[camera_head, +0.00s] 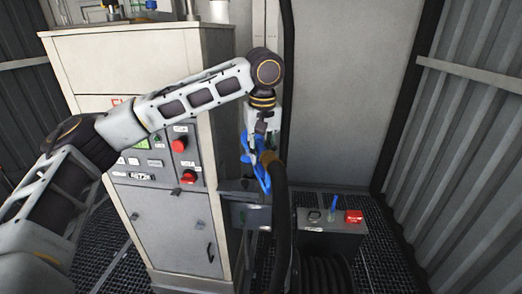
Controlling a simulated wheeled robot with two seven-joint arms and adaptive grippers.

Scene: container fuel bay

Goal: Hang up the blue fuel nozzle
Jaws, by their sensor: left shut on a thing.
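The blue fuel nozzle (263,172) hangs below my left gripper (257,140), at the right side of the cream fuel cabinet. My left arm reaches in from the left across the front of the cabinet, and its gripper is shut on the nozzle. A black hose (280,215) runs down from the nozzle's lower right. A dark bracket or box (250,214) is on the cabinet's side below the nozzle; I cannot tell whether the nozzle touches it. My right gripper is not in view.
The cream cabinet (170,228) has red buttons (180,145) on its front panel. A low grey box (328,226) with a red part (353,216) and a small blue-topped item stands on the grated floor to the right. Corrugated walls (480,130) enclose the bay.

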